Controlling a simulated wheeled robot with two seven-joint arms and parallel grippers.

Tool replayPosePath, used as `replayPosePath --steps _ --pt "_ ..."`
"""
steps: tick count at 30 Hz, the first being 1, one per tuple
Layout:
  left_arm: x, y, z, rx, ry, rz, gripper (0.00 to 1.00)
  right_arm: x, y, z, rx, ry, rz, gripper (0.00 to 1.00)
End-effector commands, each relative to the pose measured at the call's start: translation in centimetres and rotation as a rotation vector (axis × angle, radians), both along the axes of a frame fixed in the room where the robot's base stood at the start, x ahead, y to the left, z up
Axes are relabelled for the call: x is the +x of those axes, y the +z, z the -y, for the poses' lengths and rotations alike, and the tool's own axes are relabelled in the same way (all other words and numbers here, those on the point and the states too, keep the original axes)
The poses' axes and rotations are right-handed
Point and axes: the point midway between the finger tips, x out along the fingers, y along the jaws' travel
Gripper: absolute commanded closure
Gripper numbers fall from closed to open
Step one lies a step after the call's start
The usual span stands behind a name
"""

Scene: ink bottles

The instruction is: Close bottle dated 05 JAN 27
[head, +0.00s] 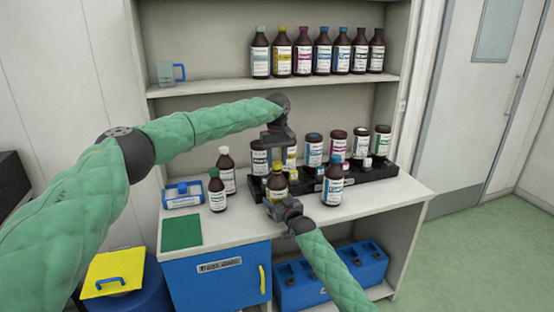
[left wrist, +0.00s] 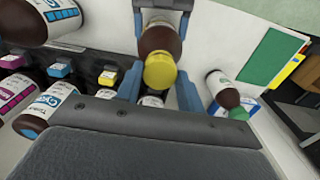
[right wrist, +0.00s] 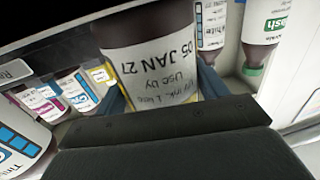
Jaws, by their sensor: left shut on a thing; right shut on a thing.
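A brown bottle (head: 278,184) with a yellow cap (left wrist: 160,72) stands upright at the front of the bench. Its label reads 05 JAN 27, upside down, in the right wrist view (right wrist: 150,60). My left gripper (head: 277,160) comes down from above and is shut on the yellow cap, which sits at the bottle's top. My right gripper (right wrist: 165,95) is shut around the bottle's body from the front. Whether the cap is fully tight cannot be told.
A black rack (head: 375,174) with several bottles stands behind and right. A blue-capped bottle (head: 332,185) is close on the right. Green-capped (head: 216,190) and white-capped (head: 226,170) bottles stand left, near a blue-and-white box (head: 182,196) and a green mat (head: 181,232).

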Motion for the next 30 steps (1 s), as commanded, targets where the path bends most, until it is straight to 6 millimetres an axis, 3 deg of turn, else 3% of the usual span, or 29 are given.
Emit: replayPosePath --steps 14,15,19,30 --pt "0.0 -0.76 -0.01 0.0 0.0 0.0 0.83 0.0 -0.01 -0.01 0.0 0.0 0.0 0.69" --pt "0.01 -0.79 -0.01 0.0 0.0 0.0 0.83 0.0 0.0 -0.01 0.0 0.0 0.0 0.92" --pt "0.01 -0.78 -0.01 0.0 -0.028 0.0 0.83 0.0 -0.01 -0.01 0.0 0.0 0.0 0.92" --pt "0.04 -0.79 -0.08 0.0 -0.504 0.001 0.83 0.0 -0.01 -0.01 0.0 0.0 0.0 0.92"
